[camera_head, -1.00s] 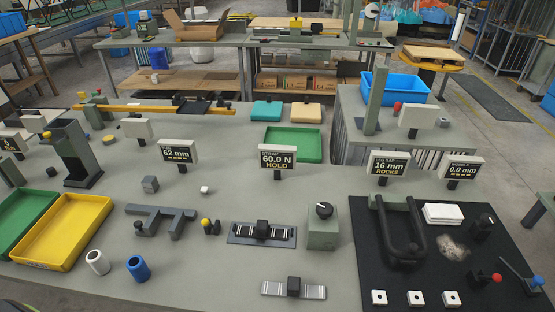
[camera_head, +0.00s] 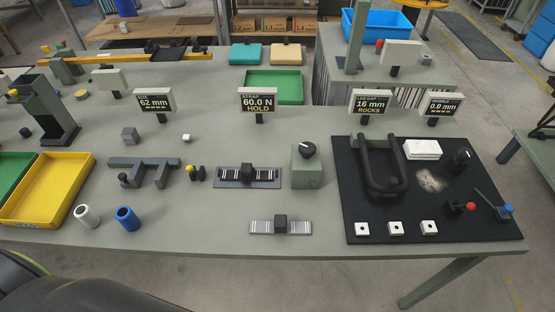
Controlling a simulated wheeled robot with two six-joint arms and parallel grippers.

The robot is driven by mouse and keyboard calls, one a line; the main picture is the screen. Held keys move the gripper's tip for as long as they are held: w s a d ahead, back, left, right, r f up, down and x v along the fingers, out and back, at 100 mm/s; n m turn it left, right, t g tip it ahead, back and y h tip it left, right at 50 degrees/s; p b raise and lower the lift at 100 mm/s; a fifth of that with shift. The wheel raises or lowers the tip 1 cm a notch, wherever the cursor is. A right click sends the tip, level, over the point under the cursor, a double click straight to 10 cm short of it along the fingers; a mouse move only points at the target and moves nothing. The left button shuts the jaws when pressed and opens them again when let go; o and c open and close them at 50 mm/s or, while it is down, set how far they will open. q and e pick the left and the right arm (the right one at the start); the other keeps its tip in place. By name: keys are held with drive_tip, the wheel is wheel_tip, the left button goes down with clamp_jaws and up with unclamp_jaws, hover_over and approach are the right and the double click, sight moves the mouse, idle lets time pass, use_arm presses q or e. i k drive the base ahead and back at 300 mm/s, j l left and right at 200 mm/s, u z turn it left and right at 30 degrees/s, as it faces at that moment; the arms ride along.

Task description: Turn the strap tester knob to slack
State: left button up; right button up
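The strap tester's black knob (camera_head: 308,149) sits on top of a grey-green box (camera_head: 307,172) near the middle of the bench. A pale pointer mark shows on the knob. The strap display (camera_head: 258,101) behind it reads 60.0 N HOLD. A strap fixture (camera_head: 247,176) with a striped strap and black block lies left of the box. A second striped strap with a black block (camera_head: 281,226) lies in front. Neither gripper shows in the head view. Nothing touches the knob.
A black mat (camera_head: 460,228) with a bent black tube frame (camera_head: 384,180) lies right of the knob box. Blue and white cylinders and a yellow tray (camera_head: 47,222) are at left. The bench front between the blue cylinder (camera_head: 128,218) and the loose strap is clear.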

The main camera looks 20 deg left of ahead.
sight(307, 149)
drive_tip(key=k+j+z, duration=0.15)
drive_tip(key=z, duration=0.2)
drive_tip(key=k+j+z, duration=0.1)
drive_tip(key=z, duration=0.3)
drive_tip(key=k+z, duration=0.35)
drive_tip(key=i, duration=0.1)
